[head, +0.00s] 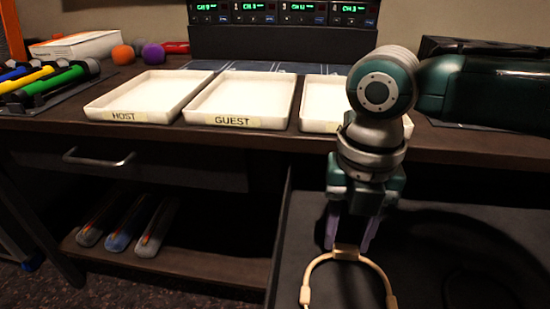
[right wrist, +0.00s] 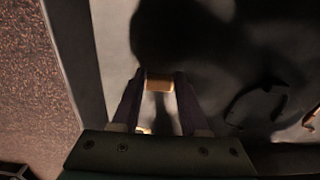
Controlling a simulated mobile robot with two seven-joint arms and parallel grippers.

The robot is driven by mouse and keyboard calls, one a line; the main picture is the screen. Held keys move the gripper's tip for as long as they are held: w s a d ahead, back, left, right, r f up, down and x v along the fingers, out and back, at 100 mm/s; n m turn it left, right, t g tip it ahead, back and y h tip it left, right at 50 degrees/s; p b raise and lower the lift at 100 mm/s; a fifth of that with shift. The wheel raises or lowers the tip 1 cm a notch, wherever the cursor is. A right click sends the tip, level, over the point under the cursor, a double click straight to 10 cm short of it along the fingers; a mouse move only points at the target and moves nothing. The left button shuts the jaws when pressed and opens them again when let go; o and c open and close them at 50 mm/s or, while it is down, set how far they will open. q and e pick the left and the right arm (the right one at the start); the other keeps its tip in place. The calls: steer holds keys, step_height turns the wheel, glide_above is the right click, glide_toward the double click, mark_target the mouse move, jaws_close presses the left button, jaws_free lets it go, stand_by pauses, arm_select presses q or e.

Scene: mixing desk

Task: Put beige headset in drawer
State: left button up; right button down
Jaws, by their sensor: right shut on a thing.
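The beige headset (head: 348,255) hangs from my right gripper (head: 348,243), which is shut on the middle of its band. Its two ends hang downward in the head view. In the right wrist view the beige band (right wrist: 158,83) sits between the two fingertips (right wrist: 158,90); the rest is mostly hidden. The open drawer (head: 300,220) lies below the gripper and the headset, at the lower right. The headset appears over the drawer; I cannot tell whether it touches the floor. My left gripper is not in view.
Dark curved items (right wrist: 262,100) lie in the drawer on the right. Trays labelled HOST (head: 150,95) and GUEST (head: 240,98) stand on the desk, with a third tray (head: 322,92) partly behind my arm. A closed drawer (head: 110,165) and a shelf (head: 215,262) are at left.

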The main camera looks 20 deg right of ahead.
steer(key=shift+f+b, duration=0.4)
steer(key=shift+f, duration=0.3)
stand_by(0.6)
steer(key=shift+c, duration=1.7)
jaws_free()
steer(key=o, duration=0.3)
steer(key=shift+o, duration=0.2)
step_height(320, 180, up, 7)
steer(key=p, duration=0.7)
steer(key=shift+p, duration=0.35)
